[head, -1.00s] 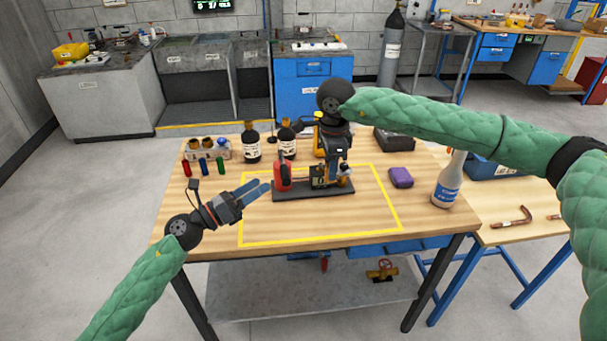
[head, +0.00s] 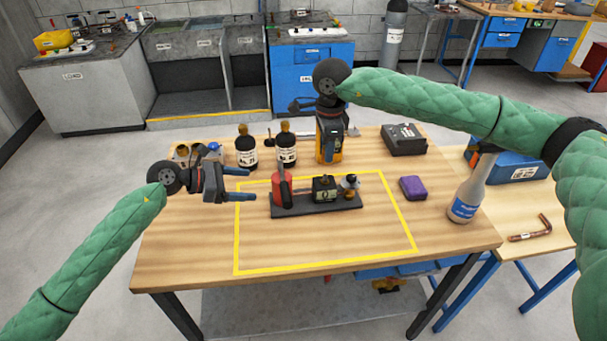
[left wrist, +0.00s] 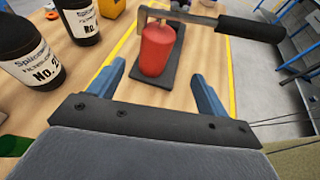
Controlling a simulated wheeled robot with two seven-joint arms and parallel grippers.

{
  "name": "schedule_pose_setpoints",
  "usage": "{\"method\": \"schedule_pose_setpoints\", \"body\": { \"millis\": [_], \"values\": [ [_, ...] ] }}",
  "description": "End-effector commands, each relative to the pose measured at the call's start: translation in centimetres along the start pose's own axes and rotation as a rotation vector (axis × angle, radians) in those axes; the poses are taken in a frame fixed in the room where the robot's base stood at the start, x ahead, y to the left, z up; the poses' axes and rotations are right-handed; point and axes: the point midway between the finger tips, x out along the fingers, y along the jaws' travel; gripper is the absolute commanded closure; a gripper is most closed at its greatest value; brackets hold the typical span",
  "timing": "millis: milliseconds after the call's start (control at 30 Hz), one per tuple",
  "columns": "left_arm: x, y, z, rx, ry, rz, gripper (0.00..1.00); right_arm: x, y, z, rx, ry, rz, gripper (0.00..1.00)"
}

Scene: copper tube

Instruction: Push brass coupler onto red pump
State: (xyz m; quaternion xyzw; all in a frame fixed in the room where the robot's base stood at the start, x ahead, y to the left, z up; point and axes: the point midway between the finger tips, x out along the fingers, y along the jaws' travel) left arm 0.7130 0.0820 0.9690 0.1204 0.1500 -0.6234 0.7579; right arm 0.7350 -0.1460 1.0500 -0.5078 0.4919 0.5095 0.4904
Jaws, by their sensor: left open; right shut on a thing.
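The red pump (head: 282,191) stands upright at the left end of a dark base plate (head: 318,208) inside the yellow outline. It shows ahead of the left fingers in the left wrist view (left wrist: 157,50), below a lever with a black grip. A small dark-and-brass part (head: 349,186) sits at the plate's right end; I cannot tell if it is the brass coupler. My left gripper (head: 252,184) is open and empty, left of the pump and pointing at it. My right gripper (head: 328,108) is at the back, seemingly shut on a yellow-and-black tool (head: 328,145); its fingers are unclear.
Two dark bottles (head: 246,149) (head: 287,147) stand behind the pump. A purple block (head: 412,187) and a spray bottle (head: 466,195) are to the right. A black case (head: 403,139) lies at the back right. The front of the table is clear.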

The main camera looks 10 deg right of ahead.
Motion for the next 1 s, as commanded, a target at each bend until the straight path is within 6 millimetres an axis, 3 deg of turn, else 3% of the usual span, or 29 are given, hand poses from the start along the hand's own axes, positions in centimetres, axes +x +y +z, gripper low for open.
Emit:
{"method": "schedule_pose_setpoints", "body": {
  "millis": [567, 1000],
  "values": [
    [0.6, 0.0, -0.1, 0.003, 0.006, -0.002, 0.23, 0.0, 0.0, 0.0, 0.0, 0.0, 0.0, 0.97],
    [7.0, 0.0, -0.1, 0.003, 0.005, -0.003, 0.23, 0.0, 0.0, 0.0, 0.0, 0.0, 0.0, 0.97]
  ]
}}
